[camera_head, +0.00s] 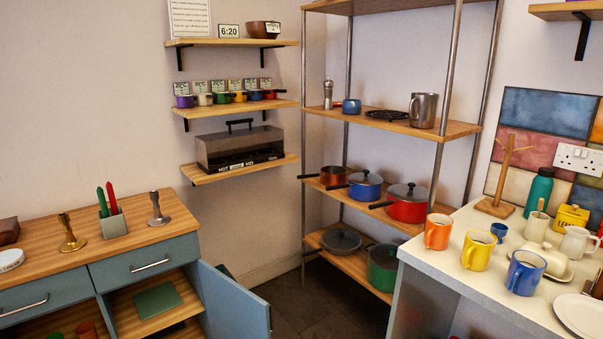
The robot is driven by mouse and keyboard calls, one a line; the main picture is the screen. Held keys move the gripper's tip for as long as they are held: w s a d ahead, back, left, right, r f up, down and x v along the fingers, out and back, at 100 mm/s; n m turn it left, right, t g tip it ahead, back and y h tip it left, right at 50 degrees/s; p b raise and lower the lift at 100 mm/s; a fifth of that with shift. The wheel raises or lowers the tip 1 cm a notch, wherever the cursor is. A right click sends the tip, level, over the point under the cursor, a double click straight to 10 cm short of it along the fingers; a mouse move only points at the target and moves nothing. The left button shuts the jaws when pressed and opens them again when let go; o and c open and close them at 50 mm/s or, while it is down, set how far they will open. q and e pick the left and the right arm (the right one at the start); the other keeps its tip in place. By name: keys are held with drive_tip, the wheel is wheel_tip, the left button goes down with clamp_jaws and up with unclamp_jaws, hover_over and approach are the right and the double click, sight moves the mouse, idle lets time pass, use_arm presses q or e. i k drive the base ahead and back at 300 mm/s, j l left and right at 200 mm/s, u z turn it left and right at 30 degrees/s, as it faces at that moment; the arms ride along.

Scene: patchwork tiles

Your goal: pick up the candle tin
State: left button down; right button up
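A low round white tin (10,261) with dark lettering sits at the left edge of the view, on the wooden top of the blue sideboard (150,220). It is partly cut off by the picture edge. It looks like the candle tin, but its lettering is too small to read surely. A brass candlestick (70,235) stands to its right. Neither of my grippers is in view.
A grey holder (113,224) with green and red candles and a dark candlestick (157,210) stand farther right on the sideboard. Its blue door (232,305) hangs open. A white counter (465,285) with several mugs is at right. Dark floor (318,312) lies between.

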sight(112, 226)
drive_tip(key=u, duration=1.55)
drive_tip(key=i, duration=0.2)
